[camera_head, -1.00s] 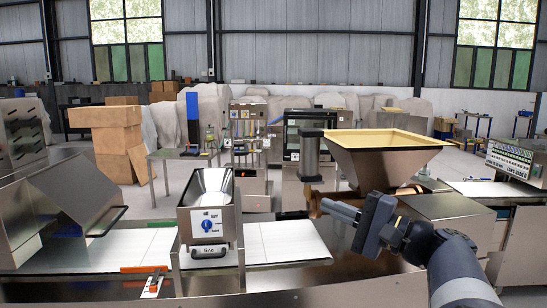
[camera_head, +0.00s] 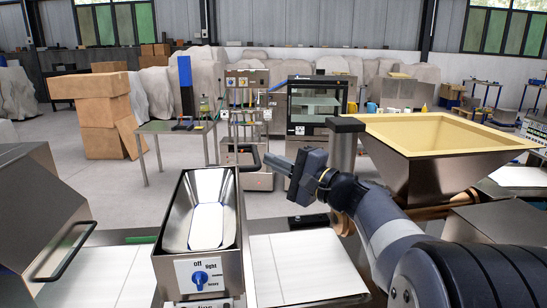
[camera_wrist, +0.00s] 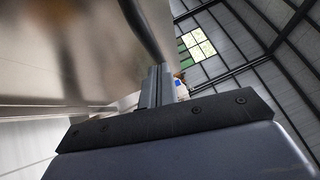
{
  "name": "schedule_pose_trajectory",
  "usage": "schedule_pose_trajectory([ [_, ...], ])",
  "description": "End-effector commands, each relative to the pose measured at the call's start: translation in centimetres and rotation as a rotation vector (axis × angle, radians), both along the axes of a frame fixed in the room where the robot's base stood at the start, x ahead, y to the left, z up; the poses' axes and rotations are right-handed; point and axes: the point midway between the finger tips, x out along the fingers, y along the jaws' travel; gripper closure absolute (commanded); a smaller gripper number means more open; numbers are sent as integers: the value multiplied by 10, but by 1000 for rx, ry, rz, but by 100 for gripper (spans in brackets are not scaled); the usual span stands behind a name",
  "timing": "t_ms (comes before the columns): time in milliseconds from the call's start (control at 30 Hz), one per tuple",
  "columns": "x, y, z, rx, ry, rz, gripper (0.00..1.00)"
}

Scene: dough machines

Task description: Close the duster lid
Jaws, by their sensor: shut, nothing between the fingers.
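The duster (camera_head: 171,214) is an open-topped metal box with a blue dial on its front, standing over the white belt. Its long rounded trough is uncovered. A dark bar handle (camera_head: 245,150) shows behind its right rear corner, apparently the lid's; the lid plate itself is hard to make out there. In the wrist view a curved dark bar (camera_wrist: 140,28) runs along a shiny metal surface (camera_wrist: 60,55) close to my fingers. My gripper (camera_head: 270,161) is shut and empty, pointing left near the handle. I cannot tell whether it touches the bar.
A slanted metal machine with a dark handle (camera_head: 66,252) stands at the left. A large hopper with a yellow interior (camera_head: 430,132) is at the right behind my arm. The white belt (camera_head: 295,265) is clear right of the duster. A table (camera_head: 170,128) stands behind.

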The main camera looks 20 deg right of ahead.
Motion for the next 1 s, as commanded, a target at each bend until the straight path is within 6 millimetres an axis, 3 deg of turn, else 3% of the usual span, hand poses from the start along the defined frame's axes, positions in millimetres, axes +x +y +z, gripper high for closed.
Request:
schedule_pose_trajectory([
  [633,1,8,3,-24,2,0,100],
  [1000,3,40,20,-245,20,3,100],
])
